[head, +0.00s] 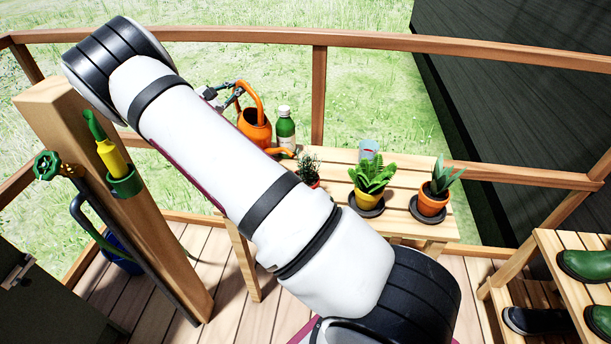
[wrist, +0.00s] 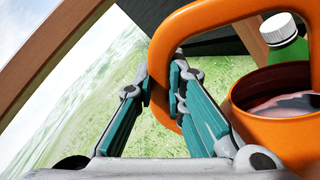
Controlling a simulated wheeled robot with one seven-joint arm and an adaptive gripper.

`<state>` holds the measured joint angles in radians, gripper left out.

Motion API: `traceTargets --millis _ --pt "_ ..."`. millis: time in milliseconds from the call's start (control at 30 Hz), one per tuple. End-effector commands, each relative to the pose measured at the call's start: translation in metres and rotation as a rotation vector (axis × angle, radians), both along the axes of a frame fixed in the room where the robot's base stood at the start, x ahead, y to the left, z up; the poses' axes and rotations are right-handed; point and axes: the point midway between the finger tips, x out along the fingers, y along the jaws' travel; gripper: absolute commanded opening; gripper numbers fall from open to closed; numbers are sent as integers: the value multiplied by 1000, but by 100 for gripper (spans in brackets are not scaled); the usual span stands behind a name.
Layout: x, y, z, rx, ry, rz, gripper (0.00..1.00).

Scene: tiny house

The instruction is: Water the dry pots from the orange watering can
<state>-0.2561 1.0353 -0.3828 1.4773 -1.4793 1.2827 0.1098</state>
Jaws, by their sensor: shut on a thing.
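The orange watering can (head: 254,132) is at the table's far left part, its spout pointing right. My gripper (head: 236,92) is shut on its handle; the wrist view shows the handle (wrist: 165,75) between the fingers (wrist: 162,98). Liquid shows inside the can (wrist: 290,125). My arm hides the can's lower side, so I cannot tell whether it touches the table. A small dark-leaved plant in a red pot (head: 314,183), a fern in a yellow pot (head: 369,200) and a broad-leaved plant in a terracotta pot (head: 432,205) stand to its right. Soil dryness cannot be told.
A green bottle (head: 285,133) stands close right of the can, its white cap (wrist: 278,27) near the can in the wrist view. A bluish cup (head: 369,149) is behind the fern on the slatted table (head: 400,228). Wooden railing (head: 400,42) runs behind. A post (head: 150,215) stands left.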

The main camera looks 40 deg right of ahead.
Motion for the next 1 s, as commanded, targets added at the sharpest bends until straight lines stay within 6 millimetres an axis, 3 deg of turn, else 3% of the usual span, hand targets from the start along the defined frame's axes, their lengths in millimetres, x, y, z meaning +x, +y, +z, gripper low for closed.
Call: traceTargets --millis 1000 --pt "-20 1 26 -8 -101 0 0"
